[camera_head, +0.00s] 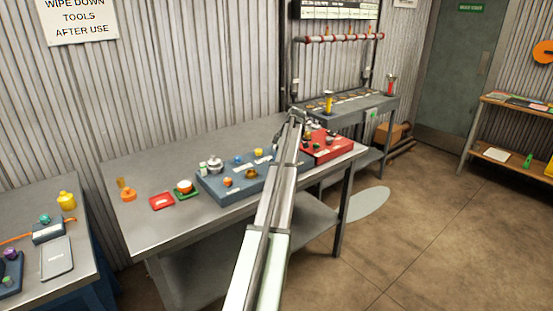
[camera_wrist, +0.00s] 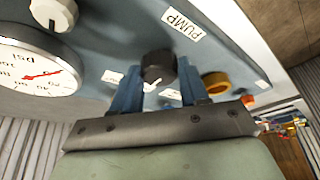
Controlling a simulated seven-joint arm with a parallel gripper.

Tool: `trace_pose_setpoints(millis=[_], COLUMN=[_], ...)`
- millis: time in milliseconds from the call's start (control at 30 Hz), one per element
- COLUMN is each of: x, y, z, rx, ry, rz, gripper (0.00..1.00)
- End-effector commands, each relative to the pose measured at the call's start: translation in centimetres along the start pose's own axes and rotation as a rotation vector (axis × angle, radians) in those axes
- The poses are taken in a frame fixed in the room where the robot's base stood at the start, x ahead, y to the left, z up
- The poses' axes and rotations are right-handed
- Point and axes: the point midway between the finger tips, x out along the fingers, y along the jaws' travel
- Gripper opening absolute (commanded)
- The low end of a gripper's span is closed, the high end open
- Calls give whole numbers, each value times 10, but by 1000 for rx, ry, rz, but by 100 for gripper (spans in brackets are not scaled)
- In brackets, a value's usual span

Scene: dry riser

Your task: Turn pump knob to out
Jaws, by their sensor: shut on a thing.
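The black pump knob (camera_wrist: 158,64) stands on a blue-grey panel (camera_wrist: 110,45) beside a white label reading PUMP (camera_wrist: 182,24). My gripper (camera_wrist: 160,80) has its two blue fingers on either side of the knob and is shut on it. Small white labels (camera_wrist: 112,77) lie around the knob, too small or too covered to read, so I cannot tell which setting it points to. In the head view the blue panel (camera_head: 222,194) lies on the metal workbench; my arm crosses it and hides the knob and fingertips.
A round gauge (camera_wrist: 35,68) with a red needle and a white knob (camera_wrist: 54,12) sit left of the pump knob; a brass ring (camera_wrist: 216,83) sits close to the right finger. A red panel (camera_head: 328,150) stands right of my arm.

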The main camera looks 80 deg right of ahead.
Motion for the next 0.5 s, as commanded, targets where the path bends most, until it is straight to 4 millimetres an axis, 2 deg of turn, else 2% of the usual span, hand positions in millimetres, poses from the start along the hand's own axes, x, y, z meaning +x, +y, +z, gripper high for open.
trace_pose_setpoints(millis=[167, 200, 433, 500], x=[0, 0, 0, 0], y=[0, 0, 0, 0], z=[1, 1, 0, 0], rx=[0, 0, 0, 0], ry=[-2, -2, -1, -1], rz=[-1, -1, 0, 0], gripper=[14, 46, 68, 70])
